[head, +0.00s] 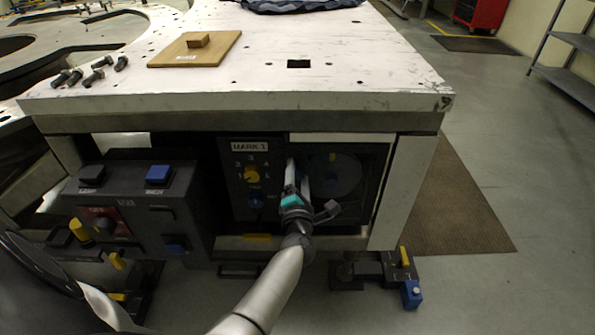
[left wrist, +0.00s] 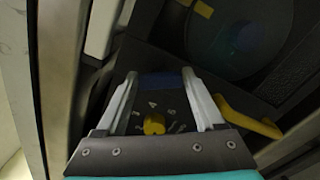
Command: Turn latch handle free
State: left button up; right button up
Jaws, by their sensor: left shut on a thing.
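My left gripper (head: 296,180) reaches into the open bay under the tabletop, between a dial panel and a round dark disc (head: 343,175). In the left wrist view its two pale fingers (left wrist: 162,88) stand apart on a dark blue piece (left wrist: 160,81), which I take to be the latch handle. The fingers hide much of it, and its angle is hard to tell. A yellow knob (left wrist: 153,124) with white marks shows between the fingers. The disc shows at the upper right in the wrist view (left wrist: 240,38). My right gripper is not in view.
The dial panel (head: 241,190) has a yellow and a blue knob. A dark control box (head: 135,205) with blue buttons stands left. The white tabletop (head: 330,85) overhangs the bay; a wooden plate (head: 220,55) and several dark bolts (head: 93,78) lie on it.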

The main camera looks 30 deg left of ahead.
pick_arm(q)
jog(key=m+p, duration=0.1)
jog(key=m, duration=0.2)
jog(key=shift+f+m, duration=0.1)
jog(key=shift+m, duration=0.2)
jog(key=shift+f+m+p, duration=0.1)
jog(key=shift+m+p, duration=0.4)
jog(key=shift+m, duration=0.8)
pick_arm(e)
jog(key=shift+s+d+f, duration=0.65)
jog(key=shift+s+f, duration=0.1)
jog(key=shift+s, duration=0.05)
jog(key=shift+s+d+f, duration=0.6)
jog(key=shift+s+f, duration=0.1)
jog(key=shift+s, duration=0.2)
pick_arm(q)
jog(key=o, duration=1.4)
